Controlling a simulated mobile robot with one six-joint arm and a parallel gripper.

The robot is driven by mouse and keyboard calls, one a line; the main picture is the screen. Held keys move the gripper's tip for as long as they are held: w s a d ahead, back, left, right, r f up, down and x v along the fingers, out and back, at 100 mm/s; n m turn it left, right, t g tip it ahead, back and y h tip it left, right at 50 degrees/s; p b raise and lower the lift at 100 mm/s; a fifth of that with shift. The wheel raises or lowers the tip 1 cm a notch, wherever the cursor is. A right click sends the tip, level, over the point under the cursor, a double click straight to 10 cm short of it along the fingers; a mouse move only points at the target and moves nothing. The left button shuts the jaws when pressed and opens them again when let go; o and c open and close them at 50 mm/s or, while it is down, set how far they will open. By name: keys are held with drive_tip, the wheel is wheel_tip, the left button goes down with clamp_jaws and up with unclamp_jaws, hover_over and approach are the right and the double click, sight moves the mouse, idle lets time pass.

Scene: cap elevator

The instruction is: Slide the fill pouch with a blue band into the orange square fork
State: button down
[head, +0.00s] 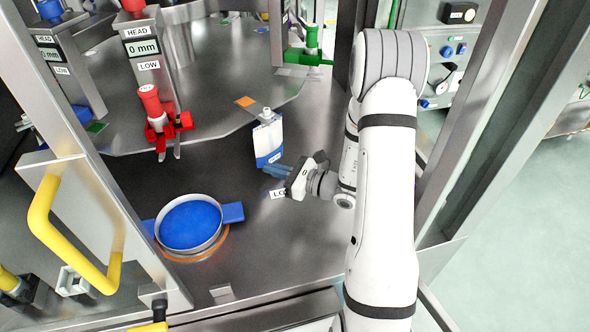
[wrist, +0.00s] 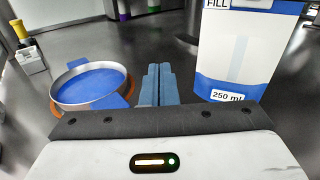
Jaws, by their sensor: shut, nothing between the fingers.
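The fill pouch (head: 268,139) is white with a blue band along its bottom and a small spout on top. It stands upright on the steel deck near the middle. In the wrist view the pouch (wrist: 246,55) is large at the right, with "FILL" and "250 ml" labels. My gripper (head: 272,170) is shut and empty, its blue fingers low beside the pouch's base. In the wrist view my gripper's fingers (wrist: 158,84) are together, left of the pouch with a gap between.
A round pan with a blue disc (head: 190,224) sits on the deck at front left. A red fork (head: 163,128) stands under a HEAD column at left. A green fork (head: 311,57) is at the back. A yellow handle (head: 45,215) and steel frame posts border the deck.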

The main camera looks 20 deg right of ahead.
sight(274, 156)
drive_tip(key=w+d+f+m+t+h, duration=0.1)
drive_tip(key=d+f+m, duration=0.1)
drive_tip(key=w+d+f+m+t+h, duration=0.1)
drive_tip(key=d+t+h, duration=0.1)
drive_tip(key=w+d+f+m+t+h, duration=0.1)
drive_tip(key=d+f+m, duration=0.1)
drive_tip(key=shift+d+f+m, duration=0.3)
drive_tip(key=shift+d, duration=0.05)
drive_tip(key=shift+w+d+f+t+h, duration=0.1)
drive_tip(key=shift+w+t+h, duration=0.05)
drive_tip(key=shift+t+h, duration=0.15)
drive_tip(key=shift+p+x, duration=0.5)
drive_tip(key=shift+x, duration=2.4)
drive_tip(key=shift+w+a, duration=0.3)
drive_tip(key=shift+w, duration=0.2)
drive_tip(key=shift+b+v, duration=1.15)
drive_tip(key=shift+v, duration=4.2)
